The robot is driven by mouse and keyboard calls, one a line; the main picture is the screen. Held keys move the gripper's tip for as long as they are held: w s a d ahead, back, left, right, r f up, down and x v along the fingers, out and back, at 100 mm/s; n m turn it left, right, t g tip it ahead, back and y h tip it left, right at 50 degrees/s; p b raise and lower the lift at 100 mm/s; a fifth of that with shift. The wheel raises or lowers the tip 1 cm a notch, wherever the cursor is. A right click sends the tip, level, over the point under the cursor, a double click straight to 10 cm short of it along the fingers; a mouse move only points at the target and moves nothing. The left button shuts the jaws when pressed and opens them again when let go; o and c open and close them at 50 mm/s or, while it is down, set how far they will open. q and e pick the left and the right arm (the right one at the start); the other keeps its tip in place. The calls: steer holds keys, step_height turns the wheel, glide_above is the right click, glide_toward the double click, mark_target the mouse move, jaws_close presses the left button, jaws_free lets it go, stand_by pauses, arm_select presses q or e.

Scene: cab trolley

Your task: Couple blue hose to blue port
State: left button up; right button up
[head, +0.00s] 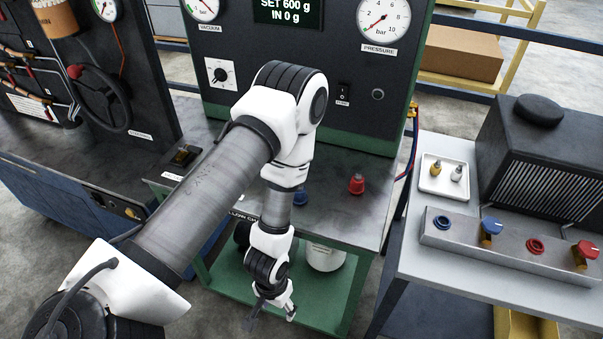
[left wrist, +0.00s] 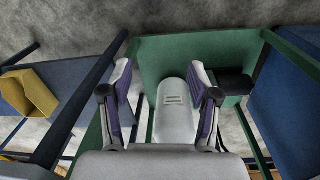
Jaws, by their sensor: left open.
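A blue ring-shaped port (head: 442,222) sits on the grey manifold bar (head: 470,243) on the right bench in the head view. A blue fitting (head: 300,197) stands on the trolley top, just right of my left arm, with a red fitting (head: 356,184) beside it. Red and blue hoses (head: 412,140) hang at the right side of the gauge panel; their ends are hidden. My left gripper (head: 270,313) is open and empty, pointing down in front of the trolley. The left wrist view shows its spread fingers (left wrist: 160,66). My right gripper does not show.
The manifold also carries a blue-handled valve (head: 491,228), a red port (head: 535,246) and a red-handled valve (head: 587,252). A white tray (head: 444,187) with two small fittings lies behind it. A white container (left wrist: 174,108) stands on the green lower shelf (left wrist: 160,52).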

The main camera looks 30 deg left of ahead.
arm_select(q)
steer(key=shift+n, duration=0.5)
steer(key=w+a+r+p, duration=0.1)
steer(key=w+r+p, duration=0.1)
steer(key=w+r, duration=0.3)
steer(key=w+a+r+p, duration=0.1)
steer(key=w+r+p, duration=0.2)
steer(key=w+r, duration=0.2)
steer(key=w+a+r+p, duration=0.2)
steer(key=w+r, duration=0.3)
steer(key=r, duration=0.2)
steer(key=shift+w+r, duration=0.1)
steer(key=shift+r, duration=0.3)
steer(key=shift+n+y, duration=0.3)
steer(key=shift+n, duration=0.1)
steer(key=w+a+r, duration=0.1)
steer(key=w+r, duration=0.1)
steer(key=w+a+r, duration=0.2)
steer(key=r, duration=0.1)
steer(key=w+a+r, duration=0.1)
steer(key=w+r, duration=0.2)
steer(key=shift+w+a+p, duration=0.1)
steer(key=shift+a+p, duration=0.2)
steer(key=shift+p, duration=0.1)
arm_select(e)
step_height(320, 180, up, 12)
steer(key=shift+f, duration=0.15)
